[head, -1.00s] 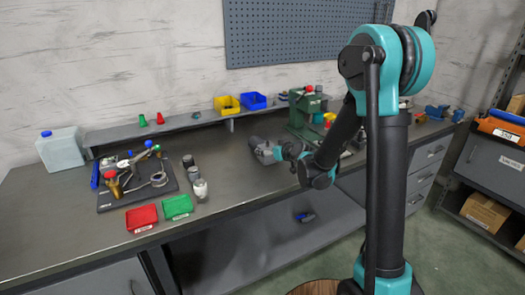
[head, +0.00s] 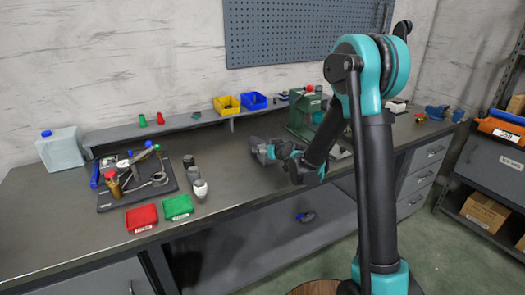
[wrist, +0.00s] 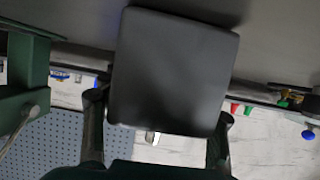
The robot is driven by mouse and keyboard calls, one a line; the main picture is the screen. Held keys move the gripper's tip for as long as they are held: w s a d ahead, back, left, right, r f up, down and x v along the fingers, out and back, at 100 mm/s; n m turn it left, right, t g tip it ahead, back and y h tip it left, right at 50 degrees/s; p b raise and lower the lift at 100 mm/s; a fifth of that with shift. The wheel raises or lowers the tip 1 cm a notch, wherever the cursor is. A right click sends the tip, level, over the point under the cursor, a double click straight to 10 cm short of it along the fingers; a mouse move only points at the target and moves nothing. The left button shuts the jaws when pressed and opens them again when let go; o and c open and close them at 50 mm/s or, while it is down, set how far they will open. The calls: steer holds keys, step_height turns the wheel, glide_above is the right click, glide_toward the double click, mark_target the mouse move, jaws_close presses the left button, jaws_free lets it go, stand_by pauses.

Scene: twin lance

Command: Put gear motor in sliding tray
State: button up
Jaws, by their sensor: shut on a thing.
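A grey gear motor (head: 259,148) is at the end of my arm in the head view, at the middle of the bench and partly hidden by my gripper (head: 275,152). In the wrist view the held thing is a large dark grey block (wrist: 172,70) between the two fingers of my gripper (wrist: 157,122), which is shut on it. Whether it touches the bench top is hard to tell. I cannot make out for sure which thing is the sliding tray; a flat dark tray or mat (head: 108,205) carrying tools lies on the left of the bench.
Red (head: 142,218) and green (head: 177,207) bins stand near the front edge, with several small bottles (head: 200,190) behind. A green machine (head: 303,121) stands close behind my gripper on the right. The bench between the bottles and my gripper is clear.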

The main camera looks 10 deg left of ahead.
jaws_close()
steer(key=shift+r, duration=0.1)
